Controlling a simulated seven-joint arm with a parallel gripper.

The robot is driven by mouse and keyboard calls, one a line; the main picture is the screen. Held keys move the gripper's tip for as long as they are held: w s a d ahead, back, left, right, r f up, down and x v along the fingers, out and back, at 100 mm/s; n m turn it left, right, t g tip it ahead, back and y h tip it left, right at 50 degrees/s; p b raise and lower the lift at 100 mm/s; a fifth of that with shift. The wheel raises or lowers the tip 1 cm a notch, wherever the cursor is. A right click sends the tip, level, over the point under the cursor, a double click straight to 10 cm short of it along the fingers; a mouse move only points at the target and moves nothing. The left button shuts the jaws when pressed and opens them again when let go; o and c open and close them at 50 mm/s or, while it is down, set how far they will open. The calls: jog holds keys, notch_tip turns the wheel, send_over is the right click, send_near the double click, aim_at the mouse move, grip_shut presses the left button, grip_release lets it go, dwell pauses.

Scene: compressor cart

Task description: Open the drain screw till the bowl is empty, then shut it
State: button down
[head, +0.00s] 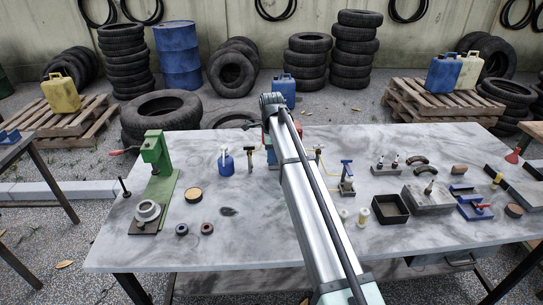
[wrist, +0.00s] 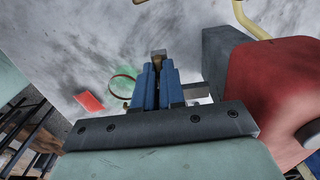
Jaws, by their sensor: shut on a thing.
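My gripper (wrist: 158,80) has blue fingers and is closed on a small brownish-grey piece (wrist: 158,55) at their tips, which looks like the drain screw. Most of this piece is hidden between the fingers. A faint green tint and a thin brown ring (wrist: 123,86) show just left of the fingers; I cannot tell whether they belong to the bowl. No liquid level is readable. In the head view my arm covers the middle of the table and hides the gripper, the bowl and the screw.
A large red body (wrist: 280,90) stands close on the right in the wrist view, with a dark block (wrist: 220,55) beside it. A red tag (wrist: 88,101) lies to the left. On the table (head: 240,245) stand a green press (head: 155,160) and a black tray (head: 390,210).

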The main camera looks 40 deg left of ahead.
jog(key=shift+n, duration=0.3)
jog(key=n, duration=0.3)
jog(key=shift+n, duration=0.3)
jog(key=n, duration=0.3)
jog(key=shift+n, duration=0.3)
jog(key=n, duration=0.4)
jog(key=shift+n, duration=1.9)
jog(key=c, duration=1.2)
grip_release()
